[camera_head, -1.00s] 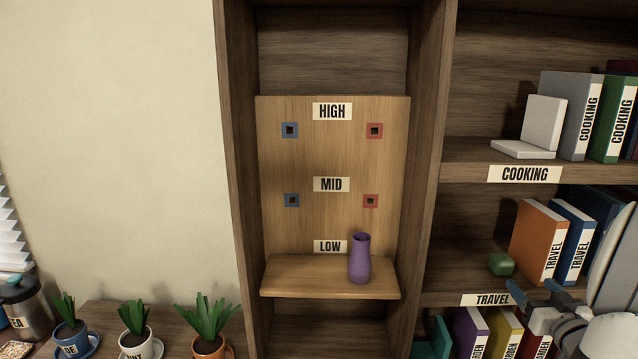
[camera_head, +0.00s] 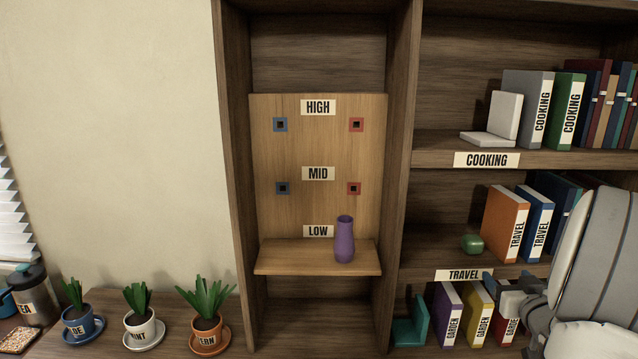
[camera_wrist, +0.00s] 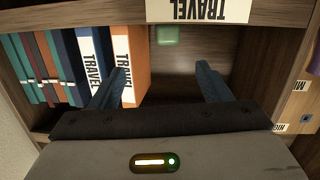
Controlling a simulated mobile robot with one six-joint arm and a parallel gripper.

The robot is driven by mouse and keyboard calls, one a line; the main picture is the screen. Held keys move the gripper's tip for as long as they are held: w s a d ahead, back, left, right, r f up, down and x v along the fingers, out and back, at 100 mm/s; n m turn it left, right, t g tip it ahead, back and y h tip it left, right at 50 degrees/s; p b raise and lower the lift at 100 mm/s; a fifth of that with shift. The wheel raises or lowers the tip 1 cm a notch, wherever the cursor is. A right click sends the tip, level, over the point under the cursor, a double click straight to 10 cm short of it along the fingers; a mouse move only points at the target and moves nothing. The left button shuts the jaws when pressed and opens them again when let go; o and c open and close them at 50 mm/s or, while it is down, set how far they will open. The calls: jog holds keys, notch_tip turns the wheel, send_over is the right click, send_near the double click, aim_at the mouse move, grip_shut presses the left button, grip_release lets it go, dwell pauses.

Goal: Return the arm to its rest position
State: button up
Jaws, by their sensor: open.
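My gripper (camera_wrist: 163,82) is open in the wrist view, its two dark blue fingers apart with nothing between them. In the head view my gripper (camera_head: 498,294) is at the lower right, in front of the bookcase near the TRAVEL label (camera_head: 464,275) and the garden books (camera_head: 447,308). My light grey arm fills the lower right edge and hides part of the shelves.
A purple vase (camera_head: 345,240) stands on the LOW shelf board (camera_head: 290,262). A green object (camera_head: 472,243) sits beside the travel books (camera_head: 505,225). Potted plants (camera_head: 207,308) stand lower left. The space before the pale wall (camera_head: 110,130) is clear.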

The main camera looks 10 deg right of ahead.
jog(key=a+g, duration=0.6)
jog(key=a, duration=1.1)
jog(key=s+a+f+n+g+y, duration=0.2)
jog(key=s+a+g, duration=0.5)
jog(key=s+a, duration=0.9)
jog(key=a+f+y, duration=0.1)
jog(key=a+y, duration=0.1)
jog(key=shift+a, duration=0.3)
jog(key=shift+c, duration=0.3)
